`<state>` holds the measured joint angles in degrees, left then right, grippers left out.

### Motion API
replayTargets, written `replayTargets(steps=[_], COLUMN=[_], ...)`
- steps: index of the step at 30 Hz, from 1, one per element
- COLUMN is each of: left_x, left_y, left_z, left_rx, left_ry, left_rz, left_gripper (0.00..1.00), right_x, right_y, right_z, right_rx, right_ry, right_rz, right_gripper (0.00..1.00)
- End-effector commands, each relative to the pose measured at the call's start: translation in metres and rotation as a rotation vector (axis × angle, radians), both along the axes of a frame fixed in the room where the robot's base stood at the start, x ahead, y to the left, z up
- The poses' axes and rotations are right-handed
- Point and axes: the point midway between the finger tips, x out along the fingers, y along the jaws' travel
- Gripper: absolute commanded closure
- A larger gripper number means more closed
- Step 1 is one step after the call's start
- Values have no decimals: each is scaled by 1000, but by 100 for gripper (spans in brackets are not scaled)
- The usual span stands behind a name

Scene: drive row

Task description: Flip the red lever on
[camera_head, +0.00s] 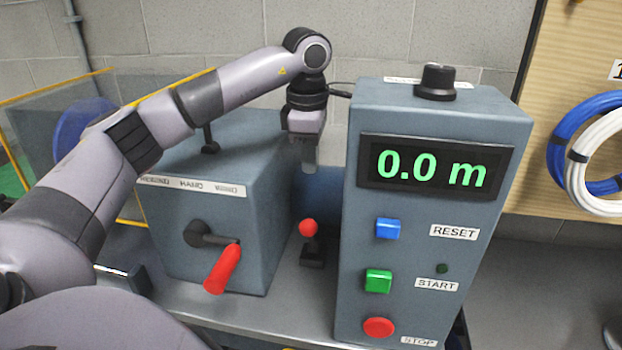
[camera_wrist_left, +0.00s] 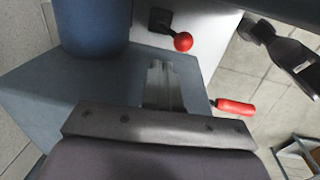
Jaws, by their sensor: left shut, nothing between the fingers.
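The red lever (camera_head: 308,228) is a short stick with a red ball knob. It stands on a dark base on the bench, in the gap between the crank box and the display box. The knob also shows in the left wrist view (camera_wrist_left: 183,41). My left gripper (camera_head: 309,160) is shut and empty, its fingers pointing down above and behind the knob, apart from it. The fingers also show in the left wrist view (camera_wrist_left: 163,88), below the knob in that picture. My right gripper does not show clearly in either view.
A grey-blue box with a red crank handle (camera_head: 222,268) is close on the left. The display box (camera_head: 435,165) reads 0.0 m and has blue, green and red buttons. A blue cylinder (camera_wrist_left: 92,28) is near the fingers. Coiled hoses (camera_head: 590,150) hang at right.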

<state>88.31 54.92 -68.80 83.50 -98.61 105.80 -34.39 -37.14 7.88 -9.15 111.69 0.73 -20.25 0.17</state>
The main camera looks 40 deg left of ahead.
Motion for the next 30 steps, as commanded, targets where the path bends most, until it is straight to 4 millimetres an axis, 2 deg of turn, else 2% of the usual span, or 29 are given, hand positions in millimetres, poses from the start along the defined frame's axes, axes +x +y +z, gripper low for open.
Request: replayTargets(steps=[3,7,22,26,30], left_x=[-3,-6,-5,0,7], left_y=[-2,-3,-4,-6,-8], left_z=[17,27,33,45,62], left_rx=[-1,-1,-7,-31,-58], left_ry=[-2,-1,-9,-49,-104], left_rz=[1,1,-14,-73,-210], left_gripper=[100,100,100,100,100], right_x=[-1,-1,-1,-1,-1], right_y=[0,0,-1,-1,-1], right_z=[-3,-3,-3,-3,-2], right_rx=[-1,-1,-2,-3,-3], right_ry=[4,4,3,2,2], right_rz=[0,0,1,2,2], right_gripper=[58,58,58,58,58])
